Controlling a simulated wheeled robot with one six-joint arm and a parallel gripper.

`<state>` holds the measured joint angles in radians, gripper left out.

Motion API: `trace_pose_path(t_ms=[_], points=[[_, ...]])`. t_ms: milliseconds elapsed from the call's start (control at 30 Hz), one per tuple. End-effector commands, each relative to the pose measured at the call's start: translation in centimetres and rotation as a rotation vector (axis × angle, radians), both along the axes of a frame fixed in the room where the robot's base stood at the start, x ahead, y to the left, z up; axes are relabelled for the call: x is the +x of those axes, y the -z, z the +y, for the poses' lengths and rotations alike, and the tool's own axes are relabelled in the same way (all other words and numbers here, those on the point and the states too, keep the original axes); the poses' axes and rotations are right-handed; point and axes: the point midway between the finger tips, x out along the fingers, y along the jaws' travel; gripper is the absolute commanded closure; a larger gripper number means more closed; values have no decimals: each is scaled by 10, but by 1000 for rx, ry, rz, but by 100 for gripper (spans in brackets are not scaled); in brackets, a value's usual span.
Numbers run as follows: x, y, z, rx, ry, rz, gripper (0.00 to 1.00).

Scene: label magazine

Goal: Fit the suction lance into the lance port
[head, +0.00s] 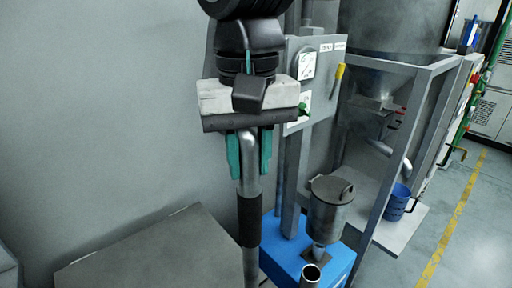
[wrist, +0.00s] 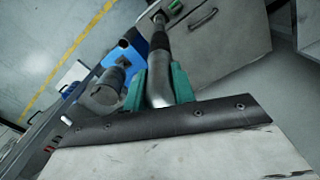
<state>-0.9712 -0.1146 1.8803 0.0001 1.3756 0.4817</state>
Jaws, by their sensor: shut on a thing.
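The suction lance (head: 250,220) is a bent metal tube with a black sleeve. My gripper (head: 250,165), with teal fingers, is shut on its upper metal part. The lance hangs roughly upright, its lower end cut off by the bottom edge of the head view. In the wrist view my gripper (wrist: 160,82) closes around the lance (wrist: 159,42), which stretches away from me. A short open-topped tube (head: 311,273), seemingly the lance port, stands right of the lance by a blue base (head: 285,255). The lance is apart from its visible mouth.
A lidded metal canister (head: 328,210) stands on the blue base behind the tube. A grey post and panel (head: 312,75) rise behind the lance. A grey box (head: 150,255) lies at lower left. A blue bucket (head: 397,202) stands on a shelf at right.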

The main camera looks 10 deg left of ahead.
Motion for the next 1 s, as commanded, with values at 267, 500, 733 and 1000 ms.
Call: trace_pose_path(t_ms=[267,500,733,1000], points=[[0,6,0,0,0,0,100],[0,12,0,0,0,0,100],[0,18,0,0,0,0,100],[0,25,0,0,0,0,100]])
